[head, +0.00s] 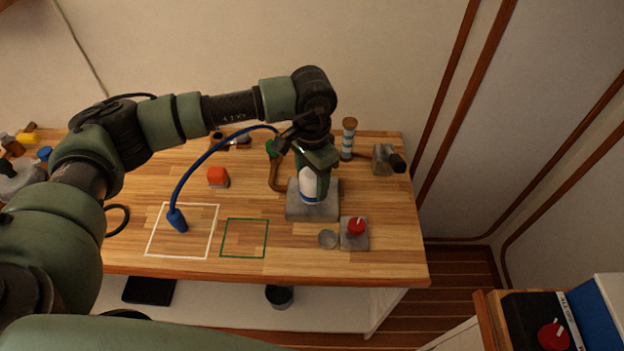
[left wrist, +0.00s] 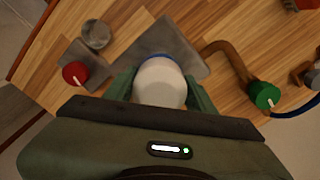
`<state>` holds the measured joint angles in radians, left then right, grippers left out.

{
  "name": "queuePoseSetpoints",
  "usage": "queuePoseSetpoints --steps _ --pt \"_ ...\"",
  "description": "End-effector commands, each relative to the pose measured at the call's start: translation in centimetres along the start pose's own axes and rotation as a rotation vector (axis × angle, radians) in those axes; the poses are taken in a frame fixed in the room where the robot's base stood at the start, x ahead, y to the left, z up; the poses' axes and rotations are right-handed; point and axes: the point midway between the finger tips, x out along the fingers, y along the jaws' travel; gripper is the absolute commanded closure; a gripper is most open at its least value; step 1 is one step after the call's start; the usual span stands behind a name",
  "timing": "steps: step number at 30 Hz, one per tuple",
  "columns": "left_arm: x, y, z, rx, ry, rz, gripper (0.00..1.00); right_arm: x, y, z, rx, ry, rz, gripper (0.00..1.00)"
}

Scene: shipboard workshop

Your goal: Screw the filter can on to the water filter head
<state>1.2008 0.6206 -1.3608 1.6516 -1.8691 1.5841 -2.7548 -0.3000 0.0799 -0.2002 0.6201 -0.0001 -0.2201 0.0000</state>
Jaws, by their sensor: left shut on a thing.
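The filter can (head: 310,186) is white, with a blue rim that shows in the left wrist view (left wrist: 160,84). My left gripper (head: 313,174) is shut on it from above, with one green finger on each side in the left wrist view. The can is above or on a grey metal plate (head: 300,212); I cannot tell whether they touch. I cannot make out the filter head; the can and gripper hide what lies beneath them. My right gripper is not in view.
A bent brown pipe (head: 275,178) with a green knob (head: 271,148) stands left of the plate. A red knob (head: 356,226) and a small metal cup (head: 327,239) are at front right. A blue nozzle (head: 177,220) lies in a white outline. The green outline (head: 244,238) is empty.

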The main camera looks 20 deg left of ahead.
Motion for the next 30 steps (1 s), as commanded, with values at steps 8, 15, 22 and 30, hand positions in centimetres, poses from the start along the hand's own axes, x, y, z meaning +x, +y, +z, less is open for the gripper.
queuePoseSetpoints --steps 8,15,22,30 --pt "-0.1 -0.1 -0.1 -0.002 0.003 -0.001 0.2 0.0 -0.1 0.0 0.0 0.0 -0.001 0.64" --pt "0.1 0.0 -0.1 -0.039 0.002 -0.001 0.2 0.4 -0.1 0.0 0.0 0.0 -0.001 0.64" --pt "0.3 0.0 0.0 -0.321 0.002 -0.001 0.2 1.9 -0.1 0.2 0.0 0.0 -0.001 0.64" --pt "0.0 0.1 0.0 -0.406 0.001 0.0 0.2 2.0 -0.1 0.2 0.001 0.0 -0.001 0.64"
